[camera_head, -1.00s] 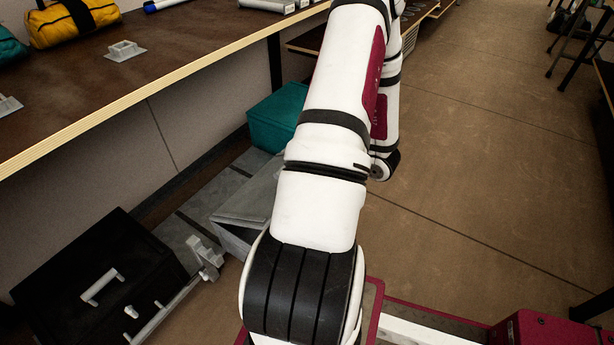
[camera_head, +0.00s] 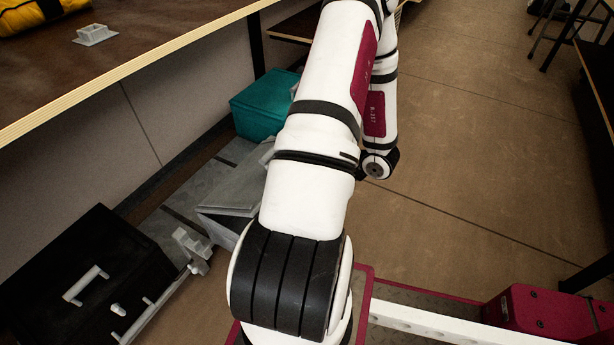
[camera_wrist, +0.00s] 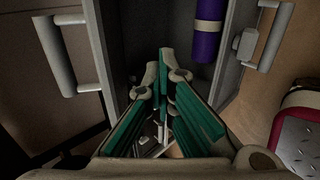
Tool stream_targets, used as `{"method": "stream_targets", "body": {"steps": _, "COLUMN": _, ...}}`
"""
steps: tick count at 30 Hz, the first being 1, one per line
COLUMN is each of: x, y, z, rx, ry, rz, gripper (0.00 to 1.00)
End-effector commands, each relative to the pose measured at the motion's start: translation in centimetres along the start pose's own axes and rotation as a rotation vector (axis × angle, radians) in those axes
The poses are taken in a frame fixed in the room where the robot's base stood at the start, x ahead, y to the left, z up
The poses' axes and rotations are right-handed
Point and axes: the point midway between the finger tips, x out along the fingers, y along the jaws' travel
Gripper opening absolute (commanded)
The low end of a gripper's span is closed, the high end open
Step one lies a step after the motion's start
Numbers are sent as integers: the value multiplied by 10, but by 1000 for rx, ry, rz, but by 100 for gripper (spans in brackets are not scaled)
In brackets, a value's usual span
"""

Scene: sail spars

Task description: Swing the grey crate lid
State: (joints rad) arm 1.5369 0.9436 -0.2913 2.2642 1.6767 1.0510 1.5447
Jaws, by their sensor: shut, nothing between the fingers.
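The grey crate (camera_head: 222,230) stands low on the floor side, left of my arm in the head view; my arm covers its right part. Its pale grey lid (camera_head: 235,190) shows on top, looking slanted; its exact angle is unclear. In the wrist view, my gripper (camera_wrist: 159,72) has its teal-padded fingers together and empty. It points at a grey-walled open space holding a purple cylinder (camera_wrist: 207,30). A bar handle (camera_wrist: 272,38) is to its right and another handle (camera_wrist: 68,55) to its left, both apart from the fingers. The head view hides my gripper.
A black case (camera_head: 85,280) with a pale handle stands at lower left. A teal box (camera_head: 266,103) sits beyond the grey crate. A brown workbench (camera_head: 130,60) runs along the left above them. The brown floor (camera_head: 460,150) at right is mostly clear.

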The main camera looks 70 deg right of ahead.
Motion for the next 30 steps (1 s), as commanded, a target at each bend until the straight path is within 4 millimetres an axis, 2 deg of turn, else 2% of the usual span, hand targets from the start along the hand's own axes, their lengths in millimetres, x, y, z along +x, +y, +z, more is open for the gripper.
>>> {"method": "stream_targets", "body": {"steps": 8, "x": 3, "y": -28, "z": 0, "rx": 0, "ry": -1, "rz": -1, "gripper": 0}}
{"method": "stream_targets", "body": {"steps": 17, "x": 2, "y": -30, "z": 0, "rx": -1, "ry": 0, "rz": -1, "gripper": 1}}
{"method": "stream_targets", "body": {"steps": 20, "x": 2, "y": -29, "z": 0, "rx": -1, "ry": 0, "rz": -1, "gripper": 22}}
{"method": "stream_targets", "body": {"steps": 30, "x": 0, "y": -29, "z": 0, "rx": -1, "ry": -1, "rz": -1, "gripper": 22}}
